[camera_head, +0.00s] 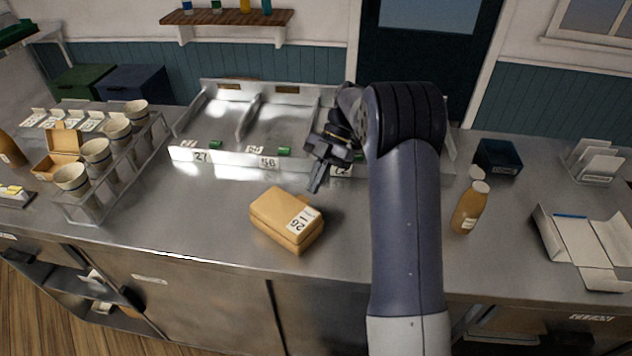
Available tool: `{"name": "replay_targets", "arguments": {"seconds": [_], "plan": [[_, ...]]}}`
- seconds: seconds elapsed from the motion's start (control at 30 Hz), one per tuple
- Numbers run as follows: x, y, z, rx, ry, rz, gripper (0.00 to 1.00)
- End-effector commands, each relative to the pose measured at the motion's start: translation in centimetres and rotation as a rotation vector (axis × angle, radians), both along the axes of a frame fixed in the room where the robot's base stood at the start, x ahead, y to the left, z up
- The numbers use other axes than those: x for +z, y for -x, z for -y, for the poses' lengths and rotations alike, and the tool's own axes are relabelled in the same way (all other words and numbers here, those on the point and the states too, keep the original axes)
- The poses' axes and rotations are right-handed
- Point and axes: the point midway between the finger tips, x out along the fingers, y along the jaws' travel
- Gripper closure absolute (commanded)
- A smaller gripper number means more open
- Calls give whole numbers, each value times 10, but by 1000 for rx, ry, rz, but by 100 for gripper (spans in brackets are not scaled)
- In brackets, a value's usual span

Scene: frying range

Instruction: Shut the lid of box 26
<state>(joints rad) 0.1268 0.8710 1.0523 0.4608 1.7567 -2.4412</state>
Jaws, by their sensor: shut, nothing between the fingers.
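A tan cardboard box (275,215) stands on the steel counter, near its front edge. Its lid looks shut. A white label (303,220) on it bears a tilted number that looks like 21 or 26; I cannot tell which. My gripper (315,187) is shut and empty, pointing down just behind and to the right of this box, apart from it as far as I can see. A smaller tan box (62,152) with its lid raised stands at the far left; no number on it is readable.
A steel frying range (210,154) with numbered tags lies behind my gripper. Several cups in a clear rack (138,170) stand left. A brown bottle (470,208), a dark blue tray (497,160) and an open white carton (585,255) are right. Counter left of the tan box is clear.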

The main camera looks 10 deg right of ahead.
Motion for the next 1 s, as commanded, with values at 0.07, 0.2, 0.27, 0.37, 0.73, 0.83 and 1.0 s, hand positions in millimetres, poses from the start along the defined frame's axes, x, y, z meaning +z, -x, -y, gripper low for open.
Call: {"name": "replay_targets", "arguments": {"seconds": [0.07,0.2,0.27,0.37,0.73,0.83,1.0], "plan": [[1,-1,0,0,0,0,100],[7,-5,5,-1,-1,2,100],[13,-9,9,-1,-1,2,100],[25,-16,18,-2,0,3,100],[74,-38,45,-2,0,-2,100],[78,-40,48,-1,0,-1,100],[82,-44,52,0,-1,-1,100]]}}
